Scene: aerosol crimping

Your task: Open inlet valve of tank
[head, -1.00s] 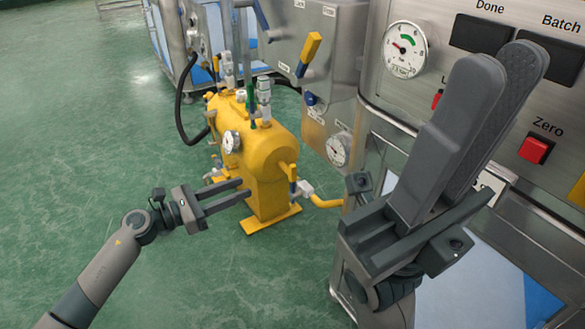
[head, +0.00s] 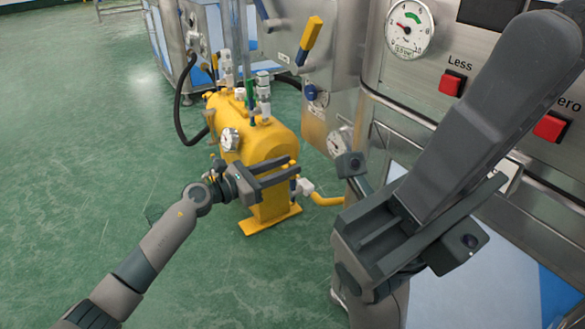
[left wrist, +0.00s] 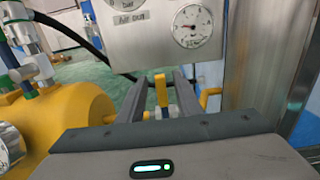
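The yellow tank (head: 268,145) stands on the green floor in the middle of the head view. Its inlet valve, with a pale body (head: 304,187) on a yellow pipe, is at the tank's right end. My left gripper (head: 294,166) is open in front of this valve and hides most of its handle. In the left wrist view, the upright yellow handle (left wrist: 161,90) shows in the gap between the two fingers (left wrist: 160,84), apart from both. My right gripper (head: 545,50) is large in the foreground, its fingers together and empty, over the panel.
A steel cabinet with a gauge (head: 409,28) and red buttons (head: 452,82) stands at the right. A grey box with a yellow-and-blue lever (head: 309,42) is above and behind the tank. The green floor at the left is clear.

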